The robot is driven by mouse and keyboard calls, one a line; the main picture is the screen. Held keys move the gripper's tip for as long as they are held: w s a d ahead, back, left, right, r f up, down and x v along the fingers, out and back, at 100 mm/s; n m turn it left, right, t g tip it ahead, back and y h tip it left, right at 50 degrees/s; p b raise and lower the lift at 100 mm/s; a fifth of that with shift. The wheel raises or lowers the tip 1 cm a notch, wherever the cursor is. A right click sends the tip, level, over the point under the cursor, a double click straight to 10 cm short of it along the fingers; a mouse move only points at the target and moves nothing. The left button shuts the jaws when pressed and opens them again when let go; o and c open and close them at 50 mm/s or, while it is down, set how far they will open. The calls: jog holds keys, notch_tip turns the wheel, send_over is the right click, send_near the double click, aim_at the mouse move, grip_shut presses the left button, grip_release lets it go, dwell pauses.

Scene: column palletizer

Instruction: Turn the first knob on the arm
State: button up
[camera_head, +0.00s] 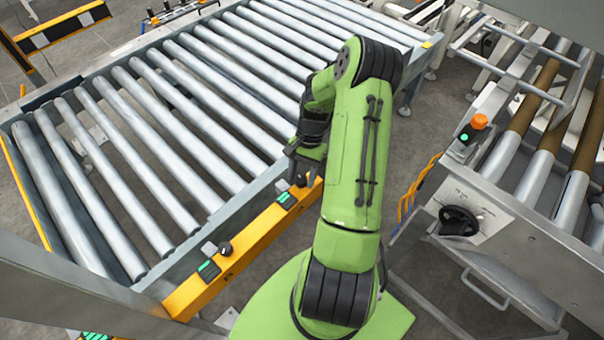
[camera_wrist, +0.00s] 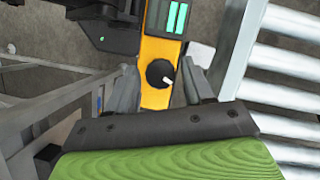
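An orange bar (camera_head: 245,252) runs along the roller conveyor's near edge, carrying black knobs and green-lit panels. One black knob (camera_head: 225,248) stands clear near the bar's left part. Another black knob (camera_wrist: 159,73), with a white pointer mark, shows in the wrist view beside a green-lit panel (camera_wrist: 176,18). My gripper (camera_head: 300,178) is over the bar's far right end, fingers pointing down. In the wrist view my gripper (camera_wrist: 160,76) is open, with one finger on each side of this knob and visible gaps. In the head view the fingers hide this knob.
The roller conveyor (camera_head: 150,150) lies left of the bar. At right stands a grey machine with a black handwheel (camera_head: 459,220), an orange button (camera_head: 480,121) and brown rollers (camera_head: 535,95). A metal frame (camera_wrist: 50,105) shows left in the wrist view.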

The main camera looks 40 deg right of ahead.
jog(key=c, duration=0.8)
jog(key=shift+n, duration=0.4)
jog(key=n+g, duration=0.1)
jog(key=n, duration=0.1)
jog(key=n+g+h, duration=0.1)
jog(key=n, duration=0.2)
jog(key=shift+w+a+n, duration=0.1)
jog(key=shift+w+n, duration=0.1)
jog(key=shift+n, duration=0.1)
jog(key=n, duration=0.1)
jog(key=n+h, duration=0.1)
jog(key=n, duration=0.1)
jog(key=shift+a+n+g+h, duration=0.1)
jog(key=shift+n+g+h, duration=0.2)
jog(key=shift+n+h, duration=0.7)
jog(key=shift+n, duration=1)
jog(key=o, duration=1)
